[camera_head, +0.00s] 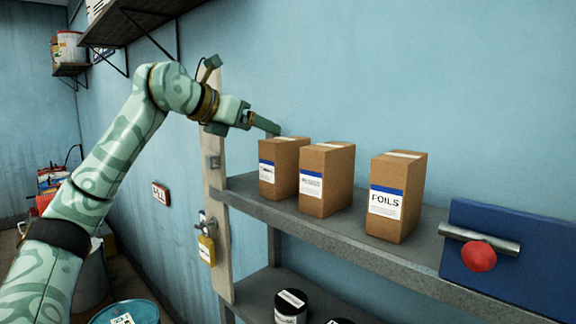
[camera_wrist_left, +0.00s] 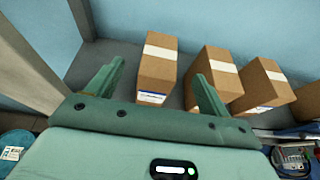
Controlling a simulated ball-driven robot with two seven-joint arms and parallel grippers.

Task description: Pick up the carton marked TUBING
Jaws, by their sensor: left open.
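Three brown cartons with blue-and-white labels stand upright on a grey shelf. The left carton (camera_head: 285,160) and middle carton (camera_head: 333,180) have labels too small to read, so I cannot tell which is marked TUBING. The right carton (camera_head: 405,195) reads FOILS. My left gripper (camera_head: 268,126) is open and empty, just above and left of the left carton. In the left wrist view its spread fingers (camera_wrist_left: 157,82) frame one carton (camera_wrist_left: 155,72), which lies beyond them and appears untouched. Another carton (camera_wrist_left: 222,75) shows behind the right finger. My right gripper is out of view.
The grey shelf (camera_head: 375,250) has a pale upright post (camera_head: 215,190) at its left end. A blue panel (camera_head: 520,265) with a metal bar and red knob (camera_head: 479,257) stands right of the cartons. Dark tins (camera_head: 291,307) sit on the lower shelf. A wall lies behind.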

